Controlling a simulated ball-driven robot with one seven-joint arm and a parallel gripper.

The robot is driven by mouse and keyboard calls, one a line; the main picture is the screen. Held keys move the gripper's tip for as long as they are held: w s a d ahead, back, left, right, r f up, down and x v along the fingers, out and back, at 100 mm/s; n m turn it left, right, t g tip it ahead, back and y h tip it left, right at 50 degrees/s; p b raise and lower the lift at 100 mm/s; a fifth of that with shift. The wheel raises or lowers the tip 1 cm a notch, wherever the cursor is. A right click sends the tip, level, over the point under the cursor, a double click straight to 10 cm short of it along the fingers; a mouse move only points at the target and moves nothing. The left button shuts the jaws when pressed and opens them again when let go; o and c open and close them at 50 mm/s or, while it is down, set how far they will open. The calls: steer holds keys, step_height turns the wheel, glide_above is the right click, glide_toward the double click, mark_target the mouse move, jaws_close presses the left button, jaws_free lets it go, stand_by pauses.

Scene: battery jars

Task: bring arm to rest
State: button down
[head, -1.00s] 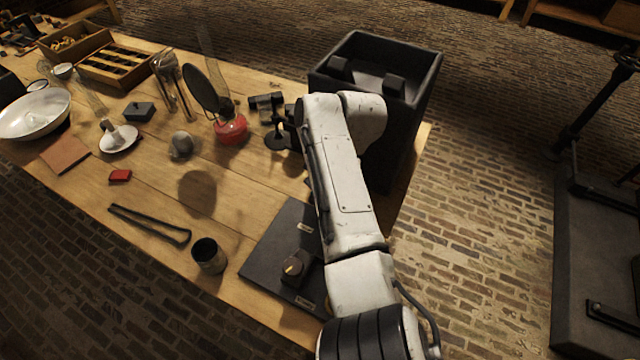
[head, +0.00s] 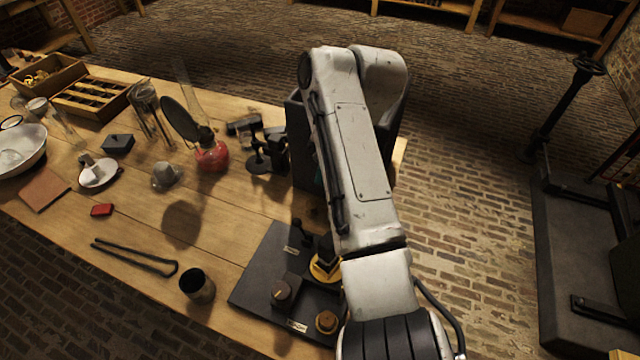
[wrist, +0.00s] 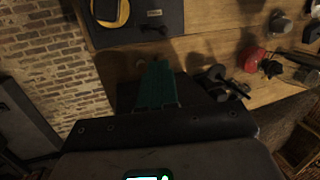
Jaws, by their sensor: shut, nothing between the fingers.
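My gripper (wrist: 157,70) shows in the wrist view as green fingers closed together with nothing between them. It hangs over the edge of the wooden table (wrist: 215,50), near the black board (wrist: 148,20). In the head view my white arm (head: 352,150) reaches up and away over the right end of the table. It hides nearly all of my gripper there.
The black bin (head: 297,120) is mostly hidden behind my arm at the table's right end. The black board (head: 262,262) carries a knob and yellow-rimmed parts. A red lamp (head: 212,156), dark cup (head: 197,286) and tongs (head: 135,258) stand or lie left.

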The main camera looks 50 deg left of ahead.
steer(key=shift+r, duration=0.25)
stand_by(0.4)
